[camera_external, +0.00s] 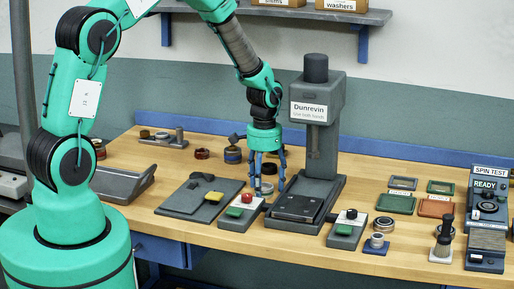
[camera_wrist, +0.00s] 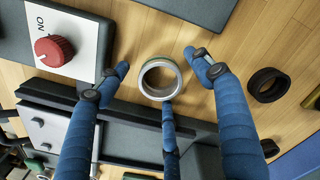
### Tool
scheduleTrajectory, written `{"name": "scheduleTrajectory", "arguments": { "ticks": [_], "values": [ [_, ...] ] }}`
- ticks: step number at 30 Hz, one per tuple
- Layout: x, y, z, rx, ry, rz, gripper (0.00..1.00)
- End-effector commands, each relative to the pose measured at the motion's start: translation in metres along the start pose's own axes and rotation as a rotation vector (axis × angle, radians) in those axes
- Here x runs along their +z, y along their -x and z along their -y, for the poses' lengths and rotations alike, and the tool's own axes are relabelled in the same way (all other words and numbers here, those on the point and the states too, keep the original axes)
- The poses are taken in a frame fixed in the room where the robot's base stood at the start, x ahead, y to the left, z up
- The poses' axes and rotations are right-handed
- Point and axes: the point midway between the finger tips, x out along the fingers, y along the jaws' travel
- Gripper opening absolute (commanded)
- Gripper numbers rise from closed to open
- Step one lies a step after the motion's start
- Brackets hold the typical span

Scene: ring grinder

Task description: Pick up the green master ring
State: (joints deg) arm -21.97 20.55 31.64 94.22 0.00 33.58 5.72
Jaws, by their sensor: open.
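A metallic ring with a faint green tint (camera_wrist: 147,83) lies flat on the wooden bench in the wrist view, with bench visible through its hole. My three-fingered gripper (camera_wrist: 159,75) is open above and around it. The blue fingertips are spread to the left, right and below the ring in the picture, and one tip appears very close to its lower rim; I cannot tell whether it touches. In the external view my gripper (camera_external: 268,182) points straight down near the bench, between the red-knob control box and the press. The fingers largely hide the ring there.
The control box with a red knob (camera_wrist: 48,48) stands close to the left finger. The grey press (camera_external: 318,140) and its base stand just right of my gripper. Dark rings (camera_wrist: 268,85) lie to the right in the wrist view. A dark mat (camera_external: 182,208) lies left.

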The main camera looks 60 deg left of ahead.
Motion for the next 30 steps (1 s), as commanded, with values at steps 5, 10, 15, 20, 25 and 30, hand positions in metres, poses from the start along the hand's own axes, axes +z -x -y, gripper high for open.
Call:
{"name": "scheduleTrajectory", "arguments": {
  "ticks": [5,10,15,20,25,30],
  "values": [
    [0.000,0.000,0.000,0.000,0.000,0.000,0.64],
    [0.000,0.000,0.000,0.000,0.000,0.000,0.30],
    [0.000,0.000,0.000,0.000,0.000,0.000,0.12],
    [0.000,0.001,0.000,0.000,0.000,0.000,0.12],
    [-0.001,0.007,0.000,0.000,0.000,-0.001,0.12],
    [-0.001,0.025,0.000,0.000,0.000,-0.002,0.12]
  ]
}}
